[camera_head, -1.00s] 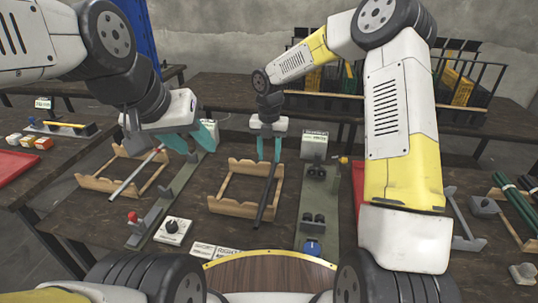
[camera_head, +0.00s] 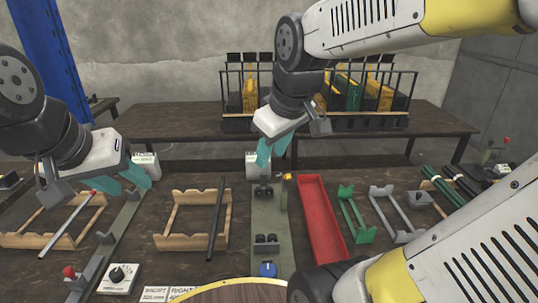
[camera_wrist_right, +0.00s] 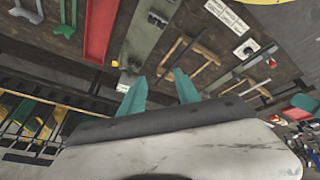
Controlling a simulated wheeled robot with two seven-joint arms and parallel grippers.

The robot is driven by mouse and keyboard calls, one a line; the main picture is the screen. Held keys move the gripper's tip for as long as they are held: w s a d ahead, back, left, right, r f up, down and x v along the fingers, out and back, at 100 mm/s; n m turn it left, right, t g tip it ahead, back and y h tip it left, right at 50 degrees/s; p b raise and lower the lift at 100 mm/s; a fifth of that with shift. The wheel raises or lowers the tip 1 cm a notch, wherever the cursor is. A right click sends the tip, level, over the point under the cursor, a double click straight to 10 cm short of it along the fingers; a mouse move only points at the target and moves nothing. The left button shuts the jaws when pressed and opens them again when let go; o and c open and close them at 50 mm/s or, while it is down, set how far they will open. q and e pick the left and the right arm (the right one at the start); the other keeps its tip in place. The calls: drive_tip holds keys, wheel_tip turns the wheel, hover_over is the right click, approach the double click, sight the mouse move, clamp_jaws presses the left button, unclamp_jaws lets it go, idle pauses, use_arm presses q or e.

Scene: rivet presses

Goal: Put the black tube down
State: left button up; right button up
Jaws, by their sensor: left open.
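The black tube (camera_head: 215,222) lies lengthwise along the right side of the middle wooden cradle (camera_head: 166,224), with its near end sticking out past the cradle's front bar. My right gripper (camera_head: 272,153) is raised beyond and to the right of the tube, clear of it. Its two teal fingers are apart and empty in the right wrist view (camera_wrist_right: 160,90). My left gripper (camera_head: 132,177) is open above the far end of the left press strip, apart from the silver tube (camera_head: 68,222) in the left wooden cradle (camera_head: 30,240).
A green press base (camera_head: 268,215) stands right of the black tube, then a red tray (camera_head: 321,222), a green holder (camera_head: 355,215) and a grey holder (camera_head: 396,212). More dark tubes (camera_head: 452,183) lie far right. A back table holds a black rack (camera_head: 315,121).

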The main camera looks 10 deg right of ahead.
drive_tip(key=s+m, duration=0.1)
drive_tip(key=m, duration=0.1)
drive_tip(key=s+m+t, duration=0.1)
drive_tip(key=s+m, duration=0.1)
drive_tip(key=s+m+y, duration=0.1)
drive_tip(key=shift+s+d+r+m, duration=0.15)
drive_tip(key=shift+s+d+m, duration=0.2)
drive_tip(key=shift+s+m, duration=0.05)
idle(0.8)
